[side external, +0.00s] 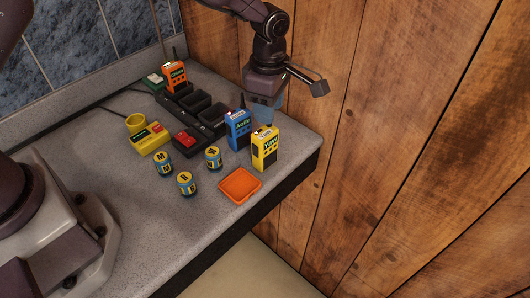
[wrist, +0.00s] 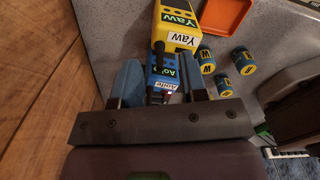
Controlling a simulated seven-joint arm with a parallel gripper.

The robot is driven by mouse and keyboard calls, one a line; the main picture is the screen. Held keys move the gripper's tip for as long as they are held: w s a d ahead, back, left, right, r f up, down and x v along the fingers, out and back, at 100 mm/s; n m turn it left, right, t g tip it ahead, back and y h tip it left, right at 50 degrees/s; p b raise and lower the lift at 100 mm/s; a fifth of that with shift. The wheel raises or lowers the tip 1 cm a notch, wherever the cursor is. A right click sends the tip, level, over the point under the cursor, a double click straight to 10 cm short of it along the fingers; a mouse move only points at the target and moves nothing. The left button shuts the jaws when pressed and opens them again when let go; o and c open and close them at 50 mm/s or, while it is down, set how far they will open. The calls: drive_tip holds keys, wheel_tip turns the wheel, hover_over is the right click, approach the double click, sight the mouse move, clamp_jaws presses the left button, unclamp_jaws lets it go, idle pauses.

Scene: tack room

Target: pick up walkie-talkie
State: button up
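Three walkie-talkies stand on the counter. A blue one (side external: 238,130) is at the right end of the charger row, a yellow one labelled "Yaw" (side external: 265,150) is nearer the front edge, and an orange one (side external: 175,78) is at the far back. My gripper (side external: 264,108) points down just behind and right of the blue one. In the wrist view, my open fingers (wrist: 160,84) have the blue walkie-talkie (wrist: 162,76) in line between them. The yellow one (wrist: 178,25) lies beyond it. I cannot tell whether the fingers touch the blue one.
A black charger rack (side external: 191,108) with several slots runs along the counter. An orange tray (side external: 240,185), several blue-yellow cylinders (side external: 187,183), a red device (side external: 187,141) and a yellow box (side external: 149,138) stand near. A wooden wall (side external: 390,130) is close on the right.

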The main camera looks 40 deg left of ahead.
drive_tip(key=shift+f, duration=0.8)
clamp_jaws()
drive_tip(key=shift+r, duration=0.15)
